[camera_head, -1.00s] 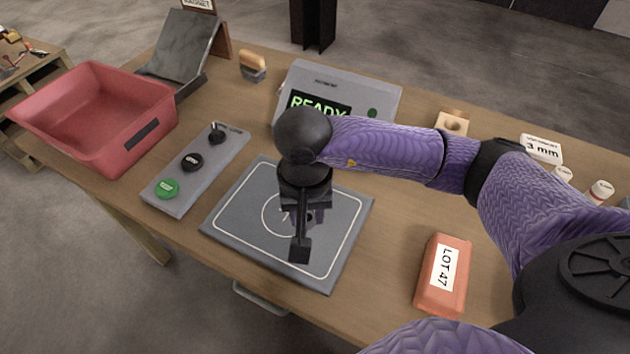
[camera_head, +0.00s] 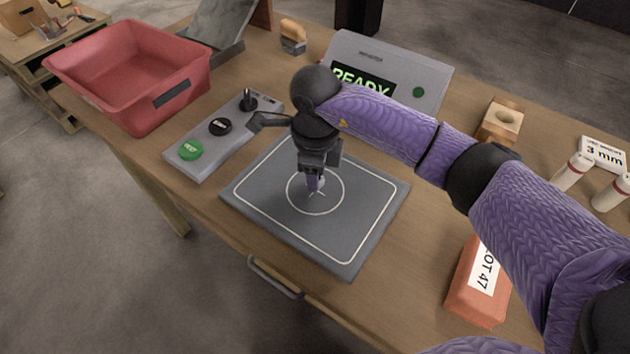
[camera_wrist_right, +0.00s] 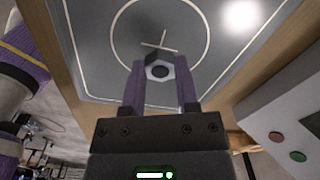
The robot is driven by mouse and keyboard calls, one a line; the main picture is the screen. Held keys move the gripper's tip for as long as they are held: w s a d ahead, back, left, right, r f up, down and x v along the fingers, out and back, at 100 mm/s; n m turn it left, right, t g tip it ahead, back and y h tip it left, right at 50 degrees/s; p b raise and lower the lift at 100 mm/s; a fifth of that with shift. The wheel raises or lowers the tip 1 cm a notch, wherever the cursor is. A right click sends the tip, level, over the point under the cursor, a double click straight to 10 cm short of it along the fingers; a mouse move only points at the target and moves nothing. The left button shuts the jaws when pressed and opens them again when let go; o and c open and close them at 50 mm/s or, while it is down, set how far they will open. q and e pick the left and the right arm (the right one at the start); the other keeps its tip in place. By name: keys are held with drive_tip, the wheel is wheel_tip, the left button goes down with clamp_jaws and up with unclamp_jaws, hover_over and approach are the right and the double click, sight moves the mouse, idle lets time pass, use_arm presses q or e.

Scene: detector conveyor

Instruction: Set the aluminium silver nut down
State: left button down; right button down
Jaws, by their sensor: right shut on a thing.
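The aluminium silver nut (camera_wrist_right: 159,68) is between the two purple fingers of my right gripper (camera_wrist_right: 160,85) in the right wrist view, with its dark hole showing. In the head view my right gripper (camera_head: 315,186) points down over the grey plate (camera_head: 365,248), near the middle of its white circle; the nut is barely visible there as a small pale spot at the fingertips. The gripper is shut on the nut. I cannot tell whether the nut touches the plate. My left gripper is not in view.
A control strip with buttons (camera_head: 203,172) lies left of the plate, and a red bin (camera_head: 85,90) stands beyond it. A READY display unit (camera_head: 430,72) is behind my right arm. An orange LOT 47 box (camera_head: 463,297) and a wooden block (camera_head: 489,131) are to the right.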

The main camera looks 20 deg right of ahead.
wheel_tip(320, 180, down, 2)
drive_tip(key=c, duration=0.8)
unclamp_jaws()
drive_tip(key=shift+f, duration=0.1)
drive_tip(key=o, duration=0.4)
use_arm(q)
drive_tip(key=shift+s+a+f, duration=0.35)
use_arm(e)
drive_tip(key=shift+o, duration=0.2)
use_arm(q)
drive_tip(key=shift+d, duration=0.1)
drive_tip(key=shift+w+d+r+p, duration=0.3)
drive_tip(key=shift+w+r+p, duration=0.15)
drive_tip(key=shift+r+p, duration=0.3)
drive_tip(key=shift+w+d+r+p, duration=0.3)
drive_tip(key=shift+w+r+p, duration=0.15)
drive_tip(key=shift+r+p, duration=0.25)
use_arm(e)
wheel_tip(320, 180, up, 12)
drive_tip(key=shift+r, duration=0.2)
